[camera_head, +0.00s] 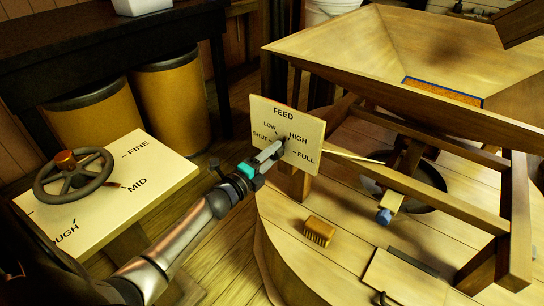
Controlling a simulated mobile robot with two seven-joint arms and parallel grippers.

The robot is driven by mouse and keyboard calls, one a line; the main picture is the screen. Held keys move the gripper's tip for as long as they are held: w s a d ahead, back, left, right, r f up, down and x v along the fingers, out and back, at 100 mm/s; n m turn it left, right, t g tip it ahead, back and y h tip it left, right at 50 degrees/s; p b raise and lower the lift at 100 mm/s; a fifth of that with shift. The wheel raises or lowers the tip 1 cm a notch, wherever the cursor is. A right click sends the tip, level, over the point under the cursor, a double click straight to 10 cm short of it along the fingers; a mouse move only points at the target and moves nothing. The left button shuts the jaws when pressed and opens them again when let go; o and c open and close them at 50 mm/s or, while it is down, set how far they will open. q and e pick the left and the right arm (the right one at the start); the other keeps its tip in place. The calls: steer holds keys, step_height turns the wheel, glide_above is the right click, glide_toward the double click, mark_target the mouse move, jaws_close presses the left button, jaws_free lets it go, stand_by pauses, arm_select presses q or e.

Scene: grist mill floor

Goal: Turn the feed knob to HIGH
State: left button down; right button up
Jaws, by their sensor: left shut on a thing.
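The feed panel (312,122) is an upright cream board marked FEED, with SHUT, LOW, HIGH and FULL around its dial. My left gripper (275,149) reaches it from the lower left and is shut on the feed knob (284,142) at the middle of the dial. The fingers hide most of the knob. Only a small dark part shows beside the HIGH label, so I cannot tell its exact setting. My right gripper is not in view.
A handwheel (92,180) stands on a FINE/MID/ROUGH board (165,165) at left. A wooden hopper (340,45) rises behind the panel. A small brush (319,231) lies on the round wooden cover (340,270). Barrels (172,95) stand at the back.

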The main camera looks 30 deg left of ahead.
arm_select(q)
steer(key=shift+m, duration=1)
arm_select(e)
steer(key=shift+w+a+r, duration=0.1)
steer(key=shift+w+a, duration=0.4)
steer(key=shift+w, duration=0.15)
arm_select(q)
steer(key=shift+b, duration=0.3)
steer(key=shift+c, duration=1.4)
jaws_free()
steer(key=s+p, duration=0.2)
steer(key=s, duration=1.3)
steer(key=shift+s+a+r+p, duration=0.15)
steer(key=shift+a+r+p, duration=0.15)
steer(key=shift+a, duration=0.15)
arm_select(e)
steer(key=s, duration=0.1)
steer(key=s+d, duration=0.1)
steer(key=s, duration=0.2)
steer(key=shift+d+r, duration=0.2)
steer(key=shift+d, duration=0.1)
arm_select(q)
steer(key=shift+f, duration=0.1)
